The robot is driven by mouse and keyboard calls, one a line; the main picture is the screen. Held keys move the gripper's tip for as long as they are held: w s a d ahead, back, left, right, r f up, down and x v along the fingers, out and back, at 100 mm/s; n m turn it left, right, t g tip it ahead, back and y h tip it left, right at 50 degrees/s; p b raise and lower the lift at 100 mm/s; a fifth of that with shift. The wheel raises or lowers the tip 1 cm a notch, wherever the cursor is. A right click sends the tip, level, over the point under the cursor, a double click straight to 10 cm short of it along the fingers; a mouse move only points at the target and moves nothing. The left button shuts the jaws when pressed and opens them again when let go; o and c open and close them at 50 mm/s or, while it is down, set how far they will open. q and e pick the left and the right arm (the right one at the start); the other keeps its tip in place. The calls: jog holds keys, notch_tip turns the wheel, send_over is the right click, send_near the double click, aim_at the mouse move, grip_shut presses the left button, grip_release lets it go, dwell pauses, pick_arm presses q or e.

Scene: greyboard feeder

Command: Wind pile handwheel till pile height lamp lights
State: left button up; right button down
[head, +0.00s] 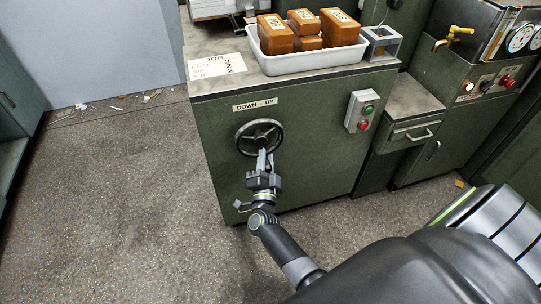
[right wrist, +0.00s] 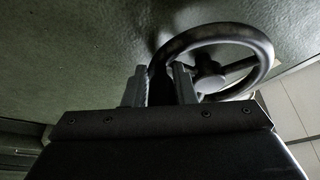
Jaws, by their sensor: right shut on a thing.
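The pile handwheel (head: 247,130) is a black spoked wheel on the front of the green cabinet, below a "DOWN - UP" label (head: 255,105). I cannot make out a lamp marked for pile height. My left gripper is not in view.
The green cabinet (head: 300,150) carries a white tray (head: 310,63) of brown blocks and a job card (head: 217,66) on top. A button box (head: 362,111) with green and red buttons is right of the wheel. Open floor (head: 120,200) lies to the left.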

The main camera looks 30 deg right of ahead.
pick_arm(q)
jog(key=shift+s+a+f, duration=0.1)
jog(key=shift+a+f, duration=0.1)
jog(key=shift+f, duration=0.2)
pick_arm(e)
jog(key=shift+w+a+r+m+g, duration=0.1)
jog(key=shift+w+a+m+g, duration=0.05)
jog(key=shift+a+m, duration=0.3)
jog(key=shift+w+a+r+m+g, duration=0.1)
jog(key=shift+a+m+g, duration=0.1)
jog(key=shift+m, duration=0.35)
jog(key=c, duration=1.3)
grip_release()
jog(key=shift+a, duration=0.15)
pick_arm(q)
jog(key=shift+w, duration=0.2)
pick_arm(e)
jog(key=shift+o, duration=0.2)
jog(key=shift+f, duration=0.1)
